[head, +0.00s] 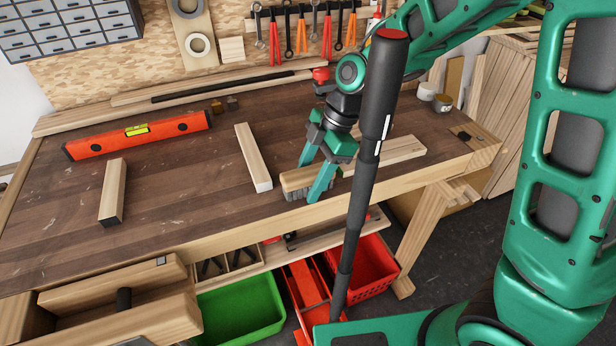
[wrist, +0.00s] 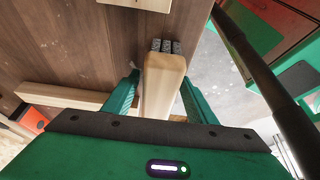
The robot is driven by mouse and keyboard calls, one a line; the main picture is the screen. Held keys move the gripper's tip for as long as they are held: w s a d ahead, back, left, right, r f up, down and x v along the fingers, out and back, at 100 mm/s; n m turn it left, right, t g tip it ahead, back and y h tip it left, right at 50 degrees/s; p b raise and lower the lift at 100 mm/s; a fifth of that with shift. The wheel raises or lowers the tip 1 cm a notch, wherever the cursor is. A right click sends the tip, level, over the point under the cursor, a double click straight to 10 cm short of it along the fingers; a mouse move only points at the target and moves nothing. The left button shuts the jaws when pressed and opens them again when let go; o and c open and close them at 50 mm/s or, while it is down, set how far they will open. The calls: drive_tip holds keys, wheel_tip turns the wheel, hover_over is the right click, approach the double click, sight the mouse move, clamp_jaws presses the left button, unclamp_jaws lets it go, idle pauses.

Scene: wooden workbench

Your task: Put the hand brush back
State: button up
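The hand brush has a light wooden body (head: 296,180) with dark grey bristles under it. It is at the front edge of the workbench, and I cannot tell if its bristles touch the top. My gripper (head: 312,184) reaches down over it with one finger on each side. In the wrist view, the brush (wrist: 164,82) lies between the fingertips (wrist: 160,78), which appear to be against its sides. The bristles show past its far end. Part of the brush is hidden behind my front finger and wrist.
A red spirit level (head: 138,136) and wooden blocks (head: 113,190) (head: 253,157) lie on the left. Another wooden piece (head: 400,150) lies right of the brush. Tools hang at the back. Green (head: 240,310) and red (head: 365,268) bins stand below the front edge.

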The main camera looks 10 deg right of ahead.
drive_tip(key=shift+r, duration=0.1)
drive_tip(key=shift+w+r, duration=0.1)
drive_tip(key=shift+r, duration=0.2)
drive_tip(key=v, duration=1.1)
drive_tip(key=shift+d+r, duration=0.2)
drive_tip(key=s+d+m+t+h, duration=0.1)
drive_tip(key=s+d+m, duration=0.2)
drive_tip(key=d+m, duration=0.45)
drive_tip(key=s+d+m+t+h, duration=0.15)
drive_tip(key=d+m, duration=0.35)
drive_tip(key=d, duration=0.5)
drive_tip(key=s+d+f+m+h, duration=0.1)
drive_tip(key=s+d+m, duration=0.5)
drive_tip(key=s, duration=0.3)
drive_tip(key=s+d+f+m+g, duration=0.1)
drive_tip(key=s+d+f+m, duration=0.1)
drive_tip(key=s+d+m, duration=0.5)
drive_tip(key=shift+s+f+m+h, duration=0.25)
drive_tip(key=shift+s+m+h, duration=0.1)
drive_tip(key=shift+s+m, duration=0.6)
drive_tip(key=shift+w+d+g, duration=0.1)
drive_tip(key=shift+g, duration=0.15)
